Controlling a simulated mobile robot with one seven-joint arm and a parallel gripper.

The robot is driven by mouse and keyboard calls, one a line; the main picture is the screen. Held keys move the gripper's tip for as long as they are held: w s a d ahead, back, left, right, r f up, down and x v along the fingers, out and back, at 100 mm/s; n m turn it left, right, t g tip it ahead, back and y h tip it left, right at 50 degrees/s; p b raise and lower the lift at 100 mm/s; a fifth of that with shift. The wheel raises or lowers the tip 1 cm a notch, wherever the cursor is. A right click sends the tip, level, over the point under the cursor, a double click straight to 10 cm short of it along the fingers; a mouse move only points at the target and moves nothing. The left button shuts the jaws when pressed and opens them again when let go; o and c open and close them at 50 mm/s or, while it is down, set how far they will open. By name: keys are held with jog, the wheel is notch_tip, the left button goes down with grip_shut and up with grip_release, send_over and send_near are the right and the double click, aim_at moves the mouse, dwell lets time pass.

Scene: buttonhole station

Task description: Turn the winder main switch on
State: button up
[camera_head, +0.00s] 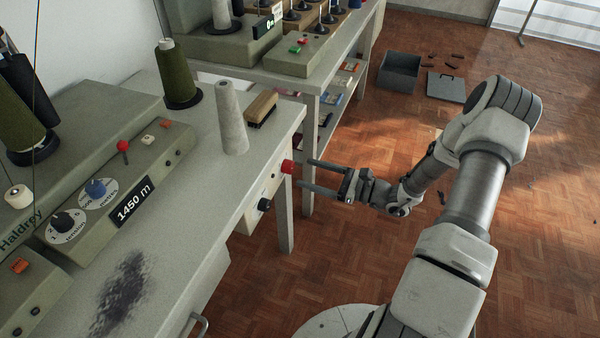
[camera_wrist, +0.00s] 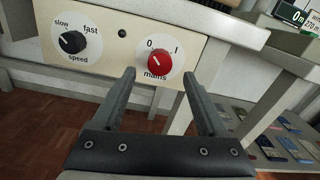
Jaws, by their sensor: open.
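The main switch is a round red knob (camera_wrist: 158,63) on a white dial marked "0", "I" and "mains". It sits on the cream panel (camera_wrist: 115,48) on the front of the winder table. Its small pale mark seems to lie on the "0" side. The red knob (camera_head: 288,167) also shows at the table's side in the head view. My gripper (camera_head: 306,173) is open, its two fingers pointing at the knob. In the wrist view the fingertips (camera_wrist: 158,73) appear on either side of the knob's lower part, and I see no contact.
A black speed knob (camera_wrist: 72,42) is left of the switch on the same panel. A second table with shelves is behind. The floor under my arm is clear.

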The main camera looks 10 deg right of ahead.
aim_at(293, 168)
jog(key=shift+x, duration=1.75)
grip_shut()
